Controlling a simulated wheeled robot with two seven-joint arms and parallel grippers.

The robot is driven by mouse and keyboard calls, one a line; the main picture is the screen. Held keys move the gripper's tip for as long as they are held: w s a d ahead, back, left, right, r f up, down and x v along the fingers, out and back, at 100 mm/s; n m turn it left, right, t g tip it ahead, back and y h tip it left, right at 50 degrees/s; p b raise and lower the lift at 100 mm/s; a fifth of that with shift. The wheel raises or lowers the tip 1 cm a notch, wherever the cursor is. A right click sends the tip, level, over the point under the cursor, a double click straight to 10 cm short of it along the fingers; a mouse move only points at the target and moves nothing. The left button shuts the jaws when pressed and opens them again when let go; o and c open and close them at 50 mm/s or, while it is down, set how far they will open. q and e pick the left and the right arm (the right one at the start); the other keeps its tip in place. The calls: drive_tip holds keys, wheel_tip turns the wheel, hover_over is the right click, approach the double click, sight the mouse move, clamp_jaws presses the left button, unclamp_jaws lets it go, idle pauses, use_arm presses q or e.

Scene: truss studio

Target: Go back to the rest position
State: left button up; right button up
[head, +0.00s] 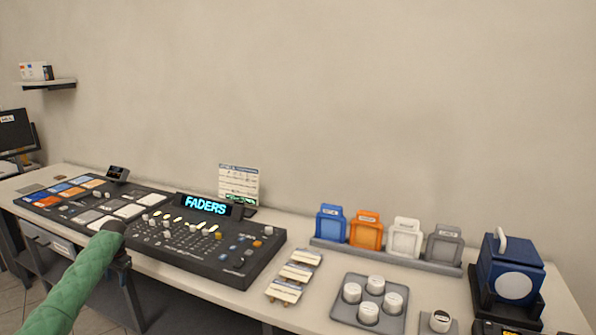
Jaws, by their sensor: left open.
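My left arm comes in from the lower left in a green sleeve. My left gripper (122,262) is dark and hangs at the front edge of the long table (205,285), in front of the mixing console (200,235). It is open, and I see nothing held in it. The fingertips are small and dark against the shadow below the table. My right gripper is not in view.
The console's display (206,205) reads FADERS. To the right stand blue, orange, white and grey holders (365,230), a tray (342,312) with several white cylinders, and a blue box (512,268). Small labelled pieces (296,272) lie between. A monitor (14,132) stands far left.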

use_arm(q)
drive_tip(key=s+d+f+m+y, duration=0.1)
drive_tip(key=s+d+f, duration=0.1)
drive_tip(key=s+f, duration=1.25)
drive_tip(key=s+d+f+y, duration=0.1)
drive_tip(key=s+d+f, duration=0.1)
drive_tip(key=s+f, duration=1.3)
drive_tip(key=s+d+f+m+t, duration=0.15)
drive_tip(key=s+f, duration=0.35)
drive_tip(key=s, duration=0.5)
drive_tip(key=s+d+f, duration=0.3)
drive_tip(key=s+f, duration=0.2)
drive_tip(key=s, duration=0.5)
drive_tip(key=s+d+f+m+t, duration=0.15)
drive_tip(key=s+f, duration=0.35)
drive_tip(key=s, duration=0.6)
drive_tip(key=s+d+f+n+h, duration=0.1)
drive_tip(key=d+f+n+h, duration=0.1)
drive_tip(key=d, duration=1.6)
drive_tip(key=s+d+f+n+g+h, duration=0.1)
drive_tip(key=d+f+n+h, duration=0.1)
drive_tip(key=d, duration=1.7)
drive_tip(key=shift+s+f+h, duration=0.35)
drive_tip(key=shift+f+h, duration=0.25)
drive_tip(key=shift+f, duration=0.2)
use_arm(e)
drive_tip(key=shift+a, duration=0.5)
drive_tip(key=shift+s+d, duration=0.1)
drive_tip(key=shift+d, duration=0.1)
